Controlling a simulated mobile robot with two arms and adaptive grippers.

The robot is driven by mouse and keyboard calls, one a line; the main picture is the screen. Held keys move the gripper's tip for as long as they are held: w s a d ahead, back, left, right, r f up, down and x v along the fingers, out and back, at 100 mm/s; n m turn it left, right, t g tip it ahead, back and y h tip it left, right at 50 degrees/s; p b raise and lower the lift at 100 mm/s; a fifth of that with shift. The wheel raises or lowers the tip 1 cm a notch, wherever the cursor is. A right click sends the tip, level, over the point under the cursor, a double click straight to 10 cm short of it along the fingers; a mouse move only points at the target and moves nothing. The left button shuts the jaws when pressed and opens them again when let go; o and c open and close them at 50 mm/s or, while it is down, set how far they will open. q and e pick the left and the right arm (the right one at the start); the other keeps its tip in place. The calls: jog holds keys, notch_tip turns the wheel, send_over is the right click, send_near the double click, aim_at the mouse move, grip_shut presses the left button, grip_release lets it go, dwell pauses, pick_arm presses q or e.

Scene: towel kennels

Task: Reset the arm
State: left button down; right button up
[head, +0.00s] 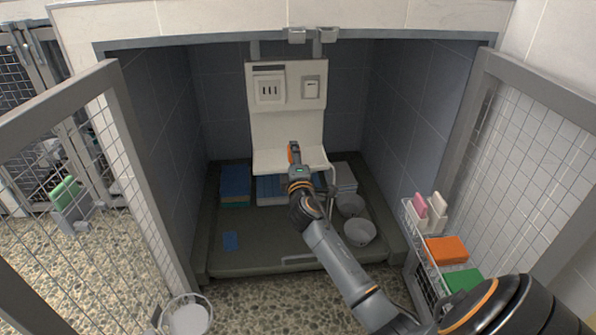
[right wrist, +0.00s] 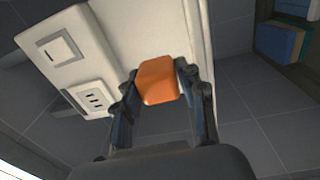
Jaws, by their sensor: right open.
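My right arm reaches from the lower right into the kennel. My right gripper (head: 296,160) is at the front of the white wall unit's ledge (head: 268,160). In the right wrist view its two fingers (right wrist: 160,105) are open, one on each side of an orange block (right wrist: 158,80). The block is against the white unit (right wrist: 150,30) in that view; whether the fingers touch it I cannot tell. In the head view the orange piece (head: 293,151) shows only in small part. My left gripper is not in view.
Folded blue towels (head: 235,185) and two bowls (head: 359,232) are on the kennel floor (head: 270,235). A wire basket (head: 412,225) with orange and green blocks hangs at the right. Mesh doors (head: 525,160) stand open on both sides. A bucket (head: 188,315) is at the lower left.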

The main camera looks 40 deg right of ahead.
jog(key=v, duration=0.9)
jog(key=shift+s, duration=0.25)
